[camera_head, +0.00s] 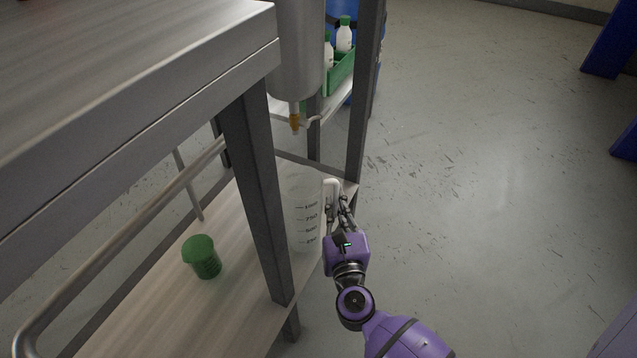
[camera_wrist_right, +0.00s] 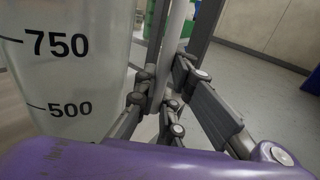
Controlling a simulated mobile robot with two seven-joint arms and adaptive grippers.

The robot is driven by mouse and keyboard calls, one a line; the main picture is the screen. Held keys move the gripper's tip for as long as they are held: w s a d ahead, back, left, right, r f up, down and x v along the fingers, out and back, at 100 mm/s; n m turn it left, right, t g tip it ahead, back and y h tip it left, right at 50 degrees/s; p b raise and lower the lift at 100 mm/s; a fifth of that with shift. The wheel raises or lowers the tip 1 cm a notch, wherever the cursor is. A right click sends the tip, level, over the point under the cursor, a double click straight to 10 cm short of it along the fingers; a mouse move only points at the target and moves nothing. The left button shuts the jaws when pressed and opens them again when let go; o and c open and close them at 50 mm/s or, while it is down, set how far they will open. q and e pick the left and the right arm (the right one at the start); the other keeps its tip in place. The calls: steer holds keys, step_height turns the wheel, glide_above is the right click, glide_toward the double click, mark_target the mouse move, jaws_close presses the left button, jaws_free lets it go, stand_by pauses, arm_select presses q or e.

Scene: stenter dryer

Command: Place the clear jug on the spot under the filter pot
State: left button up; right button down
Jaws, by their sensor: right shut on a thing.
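The clear jug (camera_head: 305,212) with black volume marks is upright at the lower shelf, partly behind the dark table leg. It fills the left of the right wrist view (camera_wrist_right: 70,70). My right gripper (camera_head: 340,208) is shut on the jug's pale handle, which also shows between the fingers in the wrist view. I cannot tell if the jug's base touches the shelf. The spot is not visible. My left gripper is not in view.
The wooden lower shelf (camera_head: 170,305) holds a green cap-like item (camera_head: 202,256). A dark leg (camera_head: 258,190) and a metal rail (camera_head: 120,235) stand close by. A green crate (camera_head: 341,74) with white bottles is behind. Open floor lies to the right.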

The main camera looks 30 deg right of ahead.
arm_select(q)
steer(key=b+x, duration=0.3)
steer(key=b, duration=0.1)
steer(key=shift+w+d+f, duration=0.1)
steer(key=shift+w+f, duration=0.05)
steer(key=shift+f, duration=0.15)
arm_select(e)
steer(key=f+x, duration=0.1)
steer(key=x, duration=1.1)
steer(key=shift+w+f, duration=0.2)
steer(key=shift+f, duration=0.1)
steer(key=shift+f+b, duration=0.2)
steer(key=shift+b, duration=0.2)
steer(key=c, duration=1.9)
jaws_free()
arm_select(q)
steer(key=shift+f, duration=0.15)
arm_select(e)
steer(key=shift+o, duration=0.3)
steer(key=shift+r, duration=0.1)
